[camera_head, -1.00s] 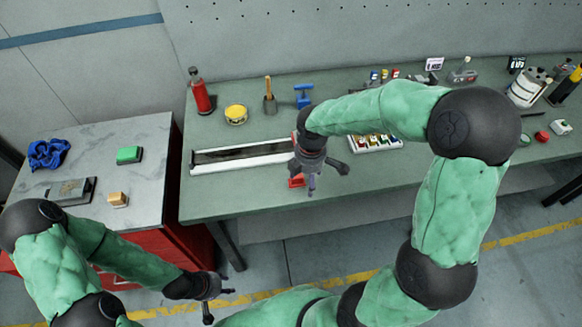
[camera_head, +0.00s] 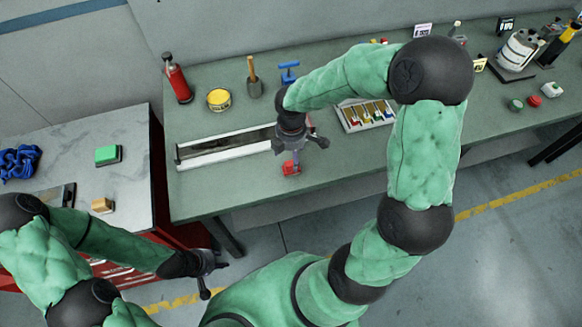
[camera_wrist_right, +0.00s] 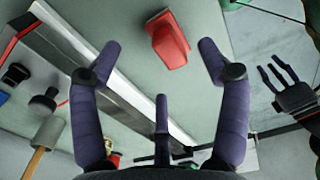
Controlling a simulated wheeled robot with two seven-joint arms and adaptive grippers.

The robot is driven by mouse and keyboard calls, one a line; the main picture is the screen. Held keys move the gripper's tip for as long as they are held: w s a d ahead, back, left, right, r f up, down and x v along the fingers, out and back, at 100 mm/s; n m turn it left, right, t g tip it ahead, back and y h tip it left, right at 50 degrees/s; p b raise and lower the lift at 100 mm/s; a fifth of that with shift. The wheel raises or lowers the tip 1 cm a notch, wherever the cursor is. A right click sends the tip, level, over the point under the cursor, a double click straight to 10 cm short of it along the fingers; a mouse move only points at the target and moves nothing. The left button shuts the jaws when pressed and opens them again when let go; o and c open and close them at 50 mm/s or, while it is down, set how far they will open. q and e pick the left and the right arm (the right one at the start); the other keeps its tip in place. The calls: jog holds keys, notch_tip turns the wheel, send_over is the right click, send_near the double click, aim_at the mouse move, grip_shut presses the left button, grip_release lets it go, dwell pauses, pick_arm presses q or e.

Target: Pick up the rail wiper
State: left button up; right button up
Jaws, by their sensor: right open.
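A small red piece with a paler grey edge, which I take to be the rail wiper (camera_head: 291,169), lies on the green bench just in front of the long tray's right end. It also shows in the right wrist view (camera_wrist_right: 168,42). My right gripper (camera_head: 298,158) is open and empty above it, pointing down. In the right wrist view its spread fingers (camera_wrist_right: 159,52) stand either side of the red piece, apart from it. My left gripper (camera_head: 214,278) is low at the left, off the bench front, with its fingers spread and empty.
The long white-edged tray (camera_head: 222,157) lies left of my right gripper. A compartment box (camera_head: 352,121) sits to the right.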

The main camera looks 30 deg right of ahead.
aim_at(291, 161)
notch_tip(291, 161, down, 5)
jog(key=shift+s+a+r+b, duration=0.1)
jog(key=shift+a+b, duration=0.05)
jog(key=shift+b, duration=0.6)
jog(key=c, duration=1.3)
